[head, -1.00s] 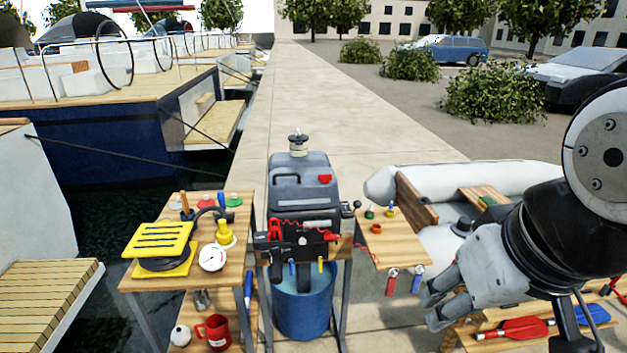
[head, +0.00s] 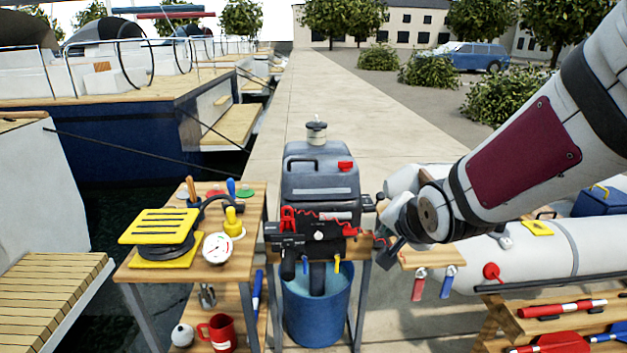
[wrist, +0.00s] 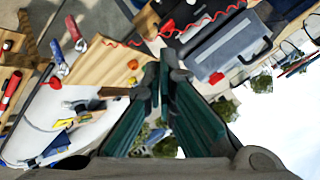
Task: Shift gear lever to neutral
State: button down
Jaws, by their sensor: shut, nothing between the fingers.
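The outboard motor (head: 320,185) stands upright with its lower end over a blue bucket (head: 318,310). A short dark lever (head: 368,203) sticks out at its right side, and I take it for the gear lever. Its setting cannot be read. My gripper (head: 384,243) is shut and empty, just right of the motor and close to the lever, partly crowding it from view. In the wrist view the closed fingers (wrist: 157,75) point towards the motor's grey cowl (wrist: 230,48). I cannot tell whether they touch the lever.
A red coiled cord (wrist: 165,35) hangs by the motor. A left table (head: 140,275) holds a yellow pump (head: 158,228) and gauge.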

aim_at(383, 199)
jog(key=w+a+f+m+t+y+b, duration=0.25)
jog(key=w+f+m+b, duration=0.2)
jog(key=w+f, duration=0.25)
jog(key=w+a+f+m+t+y+b, duration=0.1)
jog(key=w+f+m+t+b, duration=0.25)
jog(key=w+f+m, duration=0.25)
jog(key=d+f+m+t+h+b, duration=0.2)
jog(key=d+m+t+h+b, duration=0.1)
jog(key=m, duration=0.7)
jog(key=w+d+f+m+t+h+b, duration=0.1)
jog(key=d+f+m+t+h+b, duration=0.1)
jog(key=m, duration=0.7)
jog(key=d+t+h+b, duration=0.1)
jog(key=d+h+b, duration=0.1)
jog(key=d+h, duration=0.1)
jog(key=shift+w+d+f+m, duration=0.3)
jog(key=shift+d+m, duration=0.05)
jog(key=shift+d, duration=0.25)
jog(key=shift+w, duration=0.1)
jog(key=shift+y, duration=0.25)
jog(key=b+x, duration=0.2)
jog(key=x, duration=1.1)
jog(key=shift+w+d+r, duration=0.1)
jog(key=shift+w+r, duration=0.15)
jog(key=shift+w, duration=0.1)
jog(key=shift+r, duration=0.1)
